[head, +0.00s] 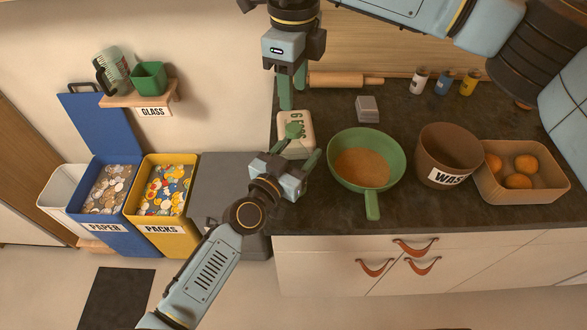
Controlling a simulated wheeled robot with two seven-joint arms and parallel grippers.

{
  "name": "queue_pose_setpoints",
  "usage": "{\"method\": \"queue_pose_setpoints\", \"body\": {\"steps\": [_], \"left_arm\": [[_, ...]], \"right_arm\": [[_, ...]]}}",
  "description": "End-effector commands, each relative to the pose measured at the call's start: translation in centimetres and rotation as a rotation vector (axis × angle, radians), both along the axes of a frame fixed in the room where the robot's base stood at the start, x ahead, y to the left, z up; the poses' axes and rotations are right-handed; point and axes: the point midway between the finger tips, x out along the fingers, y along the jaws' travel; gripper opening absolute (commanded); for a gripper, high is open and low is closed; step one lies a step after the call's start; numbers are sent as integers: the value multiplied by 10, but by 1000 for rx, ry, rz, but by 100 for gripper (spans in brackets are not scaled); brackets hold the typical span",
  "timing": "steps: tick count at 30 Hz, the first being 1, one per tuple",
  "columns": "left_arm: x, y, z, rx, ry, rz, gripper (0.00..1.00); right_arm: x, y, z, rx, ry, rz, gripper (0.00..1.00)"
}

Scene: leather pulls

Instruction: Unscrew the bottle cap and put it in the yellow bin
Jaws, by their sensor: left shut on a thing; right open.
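The yellow bin (182,244), labelled PACKS, stands on the floor at left and holds many colourful pieces. My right gripper (292,90) is open and empty, fingers pointing down, above and behind the left one. No other bottle is clearly identifiable near the grippers.
Small jars (442,83) stand behind. A blue PAPER bin (112,220) adjoins the yellow one. A grey cabinet (222,175) stands between bins and counter.

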Motion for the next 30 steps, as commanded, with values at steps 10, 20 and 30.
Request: {"method": "queue_pose_setpoints", "body": {"steps": [10, 20, 30], "left_arm": [[0, 0, 0, 1, 1, 1, 0], [0, 0, 0, 1, 1, 1, 0], [0, 0, 0, 1, 1, 1, 0]], "right_arm": [[0, 0, 0, 0, 0, -312, 45], [0, 0, 0, 0, 0, -930, 45], [0, 0, 0, 0, 0, -1571, 45]]}}
